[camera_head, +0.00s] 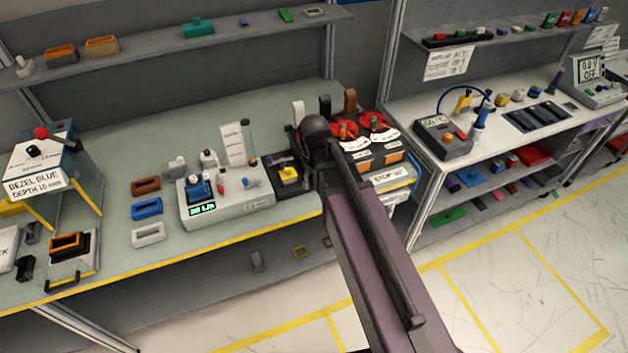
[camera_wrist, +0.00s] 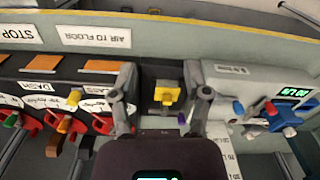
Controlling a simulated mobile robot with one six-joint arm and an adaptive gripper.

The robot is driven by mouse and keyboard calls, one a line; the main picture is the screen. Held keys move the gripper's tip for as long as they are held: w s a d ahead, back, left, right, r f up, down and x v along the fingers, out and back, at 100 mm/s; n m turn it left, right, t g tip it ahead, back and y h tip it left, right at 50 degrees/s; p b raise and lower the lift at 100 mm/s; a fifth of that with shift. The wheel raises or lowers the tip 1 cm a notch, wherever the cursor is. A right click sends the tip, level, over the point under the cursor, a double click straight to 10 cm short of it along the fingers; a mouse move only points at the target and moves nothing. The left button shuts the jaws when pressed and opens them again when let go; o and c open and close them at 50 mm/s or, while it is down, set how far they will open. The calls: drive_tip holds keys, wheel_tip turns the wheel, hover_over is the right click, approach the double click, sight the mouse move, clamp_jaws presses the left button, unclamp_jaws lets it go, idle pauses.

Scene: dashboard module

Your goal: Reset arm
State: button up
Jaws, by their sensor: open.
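My gripper (camera_wrist: 163,100) is open in the wrist view, with one finger on each side of the picture's middle. A yellow block (camera_wrist: 167,97) on a dark stand shows between the fingers, beyond them. I see no contact, and nothing is held. In the head view my arm reaches up from the bottom to the bench, and the gripper cannot be made out there. The yellow block (camera_head: 288,173) sits just left of my arm in that view.
A grey device with a green display (camera_head: 226,203) stands left of the block. Red-handled valves (camera_head: 343,130) stand close beside my arm. A box labelled BEZEL BLUE (camera_head: 40,165) is at the far left. Coloured bezels (camera_head: 147,209) lie on the bench. The floor (camera_head: 510,260) at right is clear.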

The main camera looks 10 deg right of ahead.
drive_tip(key=s+d+f+m+b, duration=0.2)
drive_tip(key=s+d+m, duration=0.2)
drive_tip(key=s+d, duration=0.3)
drive_tip(key=shift+f+b, duration=0.4)
